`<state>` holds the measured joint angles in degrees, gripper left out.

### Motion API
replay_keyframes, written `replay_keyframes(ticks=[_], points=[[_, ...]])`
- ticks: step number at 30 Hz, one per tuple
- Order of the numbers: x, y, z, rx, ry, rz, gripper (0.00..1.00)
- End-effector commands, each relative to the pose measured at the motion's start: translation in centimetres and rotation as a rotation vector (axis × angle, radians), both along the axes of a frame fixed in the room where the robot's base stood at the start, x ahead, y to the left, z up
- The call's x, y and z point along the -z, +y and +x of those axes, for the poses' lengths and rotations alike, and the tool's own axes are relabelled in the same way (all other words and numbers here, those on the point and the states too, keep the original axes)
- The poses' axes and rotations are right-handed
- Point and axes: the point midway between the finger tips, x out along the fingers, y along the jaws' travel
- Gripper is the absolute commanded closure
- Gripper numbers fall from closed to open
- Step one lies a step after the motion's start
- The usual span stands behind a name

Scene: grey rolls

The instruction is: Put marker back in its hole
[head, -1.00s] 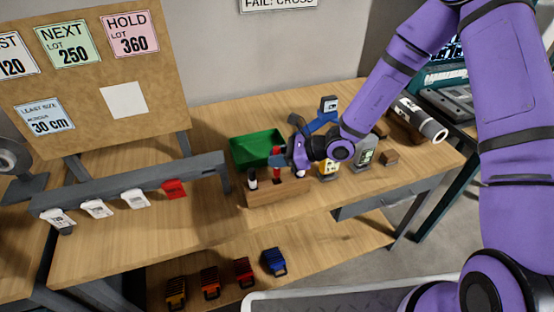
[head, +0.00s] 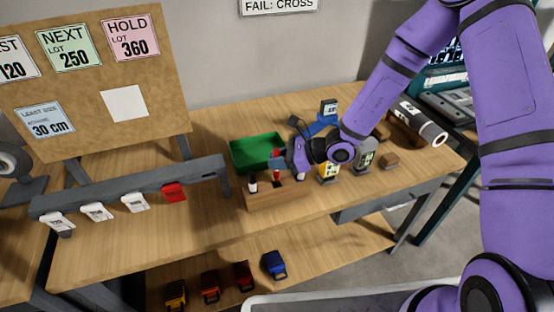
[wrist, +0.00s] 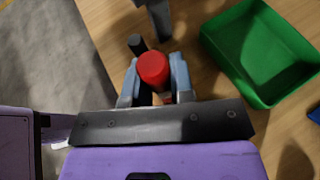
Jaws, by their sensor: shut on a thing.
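The red marker (wrist: 153,68) is between the fingers of my gripper (wrist: 154,82) in the wrist view, seen nearly end-on. In the head view the red marker (head: 276,176) stands roughly upright over the wooden holder block (head: 262,201), with my gripper (head: 279,163) shut around it. Its lower end meets the block's top in this view; I cannot tell whether it is inside a hole.
A green bin (head: 256,152) sits just behind the block. A grey rail (head: 130,187) with hanging tags is on the left. Bench surface (head: 190,228) in front of the rail is clear.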

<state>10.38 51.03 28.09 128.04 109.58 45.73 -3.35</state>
Motion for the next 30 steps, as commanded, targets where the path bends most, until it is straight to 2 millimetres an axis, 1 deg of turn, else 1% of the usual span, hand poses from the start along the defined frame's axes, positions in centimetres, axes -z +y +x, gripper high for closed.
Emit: replay_keyframes(ticks=[21, 30], points=[[0.02, 0.0, 0.01, 0.0, 0.0, 0.0, 1.0], [0.56, 0.02, 0.01, 0.0, 0.0, 0.0, 1.0]])
